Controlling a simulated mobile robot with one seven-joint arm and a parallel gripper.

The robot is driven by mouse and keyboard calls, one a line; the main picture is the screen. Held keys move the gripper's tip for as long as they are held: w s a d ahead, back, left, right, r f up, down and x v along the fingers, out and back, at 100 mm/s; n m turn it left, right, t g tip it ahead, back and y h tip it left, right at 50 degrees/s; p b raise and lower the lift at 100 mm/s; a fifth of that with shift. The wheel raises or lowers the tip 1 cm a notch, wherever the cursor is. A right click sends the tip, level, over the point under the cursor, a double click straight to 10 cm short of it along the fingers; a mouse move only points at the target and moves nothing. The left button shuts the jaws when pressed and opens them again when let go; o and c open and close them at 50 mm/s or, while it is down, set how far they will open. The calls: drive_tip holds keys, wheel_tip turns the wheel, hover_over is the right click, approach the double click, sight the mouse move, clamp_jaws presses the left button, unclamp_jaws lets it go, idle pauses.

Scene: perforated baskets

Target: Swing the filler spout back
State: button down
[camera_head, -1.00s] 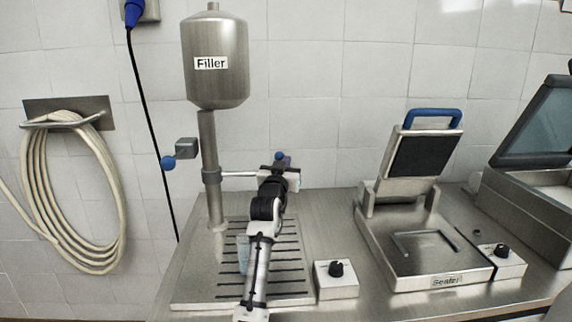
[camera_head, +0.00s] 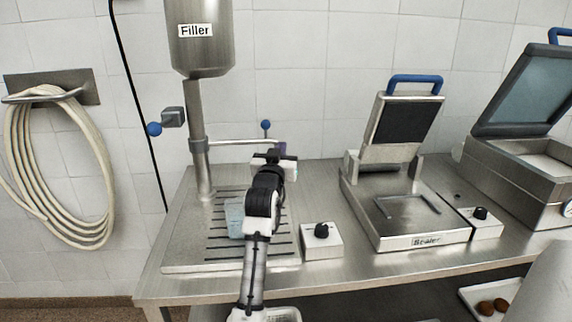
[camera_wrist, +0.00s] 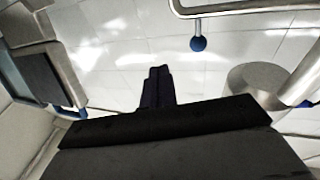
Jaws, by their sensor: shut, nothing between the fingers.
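The filler (camera_head: 205,50) is a steel tank on a post, with a drip grate (camera_head: 185,245) below. Its spout (camera_head: 235,142) is a thin horizontal tube reaching right from the post's collar, with a blue ball knob (camera_head: 265,125) standing on it. The spout's outer end is partly behind my gripper (camera_head: 278,155). In the wrist view, the spout (camera_wrist: 250,8) crosses the top right and its knob (camera_wrist: 198,43) shows clear of my fingers. My gripper (camera_wrist: 158,85) is shut and empty, apart from the knob. A pale translucent item (camera_head: 236,220) lies on the grate, partly hidden by my arm.
A control box (camera_head: 322,240) with a black dial stands right of the grate. The sealer (camera_head: 405,225) stands open beyond it, with another lidded machine (camera_head: 525,170) at far right. A second blue knob (camera_head: 154,129) sticks out left of the post. A hose (camera_head: 60,170) hangs on the wall.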

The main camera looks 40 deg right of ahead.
drive_tip(key=s, duration=0.2)
drive_tip(key=s+a, duration=0.1)
drive_tip(key=s, duration=0.1)
drive_tip(key=shift+a+f+b, duration=0.2)
drive_tip(key=shift+b, duration=0.2)
